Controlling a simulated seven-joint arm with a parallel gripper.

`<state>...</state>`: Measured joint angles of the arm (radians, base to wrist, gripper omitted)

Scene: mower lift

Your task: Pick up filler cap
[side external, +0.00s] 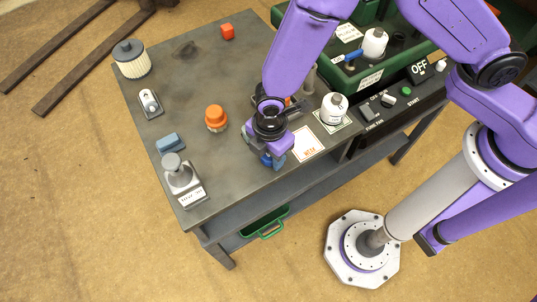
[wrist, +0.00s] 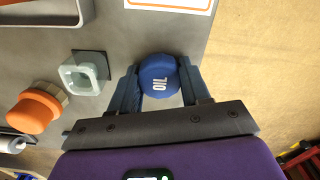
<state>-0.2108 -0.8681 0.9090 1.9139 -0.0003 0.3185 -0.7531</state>
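A round blue cap marked OIL (wrist: 158,76) is at the worktop's edge in the wrist view. My gripper (wrist: 159,84) has one dark blue finger on each side of it. Both fingers lie very close to the cap's sides; I cannot tell whether they press on it. In the side external view my gripper (side external: 270,160) points down at the bench's front edge, with a bit of blue at its tips. The arm hides most of the cap there.
An orange cap (side external: 216,118) stands left of my gripper on the grey bench (side external: 185,85). A pale square ring (wrist: 84,73) lies close to my left finger. A white printed card (side external: 308,143) and white-topped bottle (side external: 334,108) are to the right.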

